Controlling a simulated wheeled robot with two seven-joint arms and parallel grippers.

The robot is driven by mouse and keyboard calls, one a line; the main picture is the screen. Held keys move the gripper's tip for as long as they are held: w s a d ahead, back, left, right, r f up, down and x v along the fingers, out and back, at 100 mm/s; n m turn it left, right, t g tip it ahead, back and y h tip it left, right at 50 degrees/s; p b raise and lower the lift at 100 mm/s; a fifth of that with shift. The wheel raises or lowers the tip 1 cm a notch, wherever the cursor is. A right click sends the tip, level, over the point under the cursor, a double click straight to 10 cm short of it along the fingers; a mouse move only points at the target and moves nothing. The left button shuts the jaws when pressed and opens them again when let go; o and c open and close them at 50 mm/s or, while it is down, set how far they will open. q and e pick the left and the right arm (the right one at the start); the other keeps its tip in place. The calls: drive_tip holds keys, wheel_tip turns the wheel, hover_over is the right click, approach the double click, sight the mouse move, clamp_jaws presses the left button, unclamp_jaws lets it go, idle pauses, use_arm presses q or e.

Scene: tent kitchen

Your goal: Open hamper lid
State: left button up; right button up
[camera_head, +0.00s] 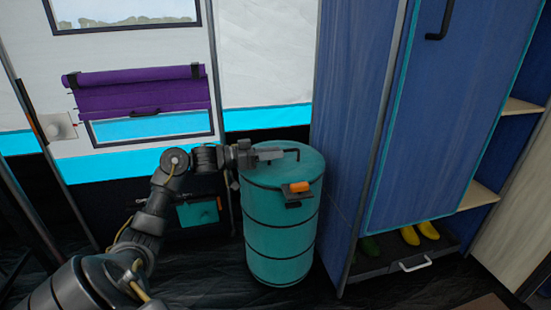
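The hamper (280,237) is a tall teal cylinder with dark bands, standing upright on the dark floor in the middle of the view. Its teal lid (300,170) lies flat on top and looks closed. An orange-and-black latch or handle (298,189) sits at the lid's front edge. My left gripper (292,153) reaches in from the left, over the back part of the lid, and points right. Its fingers are small and dark here, so I cannot tell whether they are apart or whether they touch the lid. My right gripper is not in view.
A blue wardrobe (350,110) stands close to the hamper's right side, with a dark handle on its door. Yellow boots (420,233) sit on its low shelf. The tent wall with a rolled purple blind (140,90) is behind. Dark floor is free in front.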

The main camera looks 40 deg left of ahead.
use_arm(q)
drive_tip(key=shift+w+d, duration=0.3)
drive_tip(key=shift+w, duration=0.15)
clamp_jaws()
